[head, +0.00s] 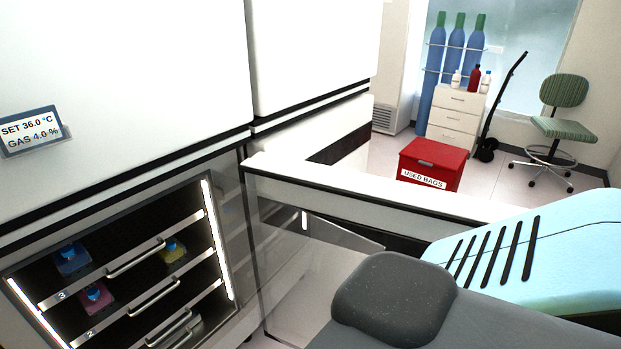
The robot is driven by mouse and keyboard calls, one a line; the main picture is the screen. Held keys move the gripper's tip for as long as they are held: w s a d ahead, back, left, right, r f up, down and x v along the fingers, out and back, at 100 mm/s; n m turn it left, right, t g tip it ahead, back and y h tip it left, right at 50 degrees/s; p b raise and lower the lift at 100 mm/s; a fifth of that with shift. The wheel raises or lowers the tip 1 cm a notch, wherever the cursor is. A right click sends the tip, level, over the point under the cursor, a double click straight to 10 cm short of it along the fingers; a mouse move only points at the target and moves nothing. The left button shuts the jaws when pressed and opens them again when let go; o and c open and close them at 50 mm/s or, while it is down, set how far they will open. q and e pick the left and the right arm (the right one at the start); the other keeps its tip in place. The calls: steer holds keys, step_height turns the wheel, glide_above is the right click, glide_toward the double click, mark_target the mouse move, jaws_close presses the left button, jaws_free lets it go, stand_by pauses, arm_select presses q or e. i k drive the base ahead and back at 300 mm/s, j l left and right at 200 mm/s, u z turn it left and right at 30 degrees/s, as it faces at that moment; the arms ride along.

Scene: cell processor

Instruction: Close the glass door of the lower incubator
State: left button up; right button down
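The lower incubator (190,200) stands at the left with its chamber uncovered. Inside are lit shelves with metal handles. A white door with a dark lower edge (360,186) stands swung out to the right from the chamber's right side. A see-through panel, which looks like the glass door (272,250), also stands open by the chamber's right side, below the white door's top edge. Its far edge is hard to make out, and my own arm hides part of this area. Neither of my grippers is in view.
The shelves hold a blue container (72,262), a pink one (96,298) and a yellow one (173,254). A red used-bags bin (432,160), a white drawer cabinet (455,112), blue gas cylinders (452,62) and a green chair (563,125) stand farther back. Floor is clear between bin and chair.

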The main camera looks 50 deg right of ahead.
mark_target(251, 309)
steer(key=k+l+u, duration=0.2)
steer(key=k+l, duration=0.55)
steer(key=l, duration=0.15)
steer(key=k+l+u, duration=0.1)
steer(key=l, duration=0.2)
steer(key=k+l, duration=0.2)
steer(key=l, duration=0.45)
steer(key=k+l+u, duration=0.15)
steer(key=l, duration=0.8)
steer(key=k+l+u, duration=0.1)
steer(key=l, duration=0.4)
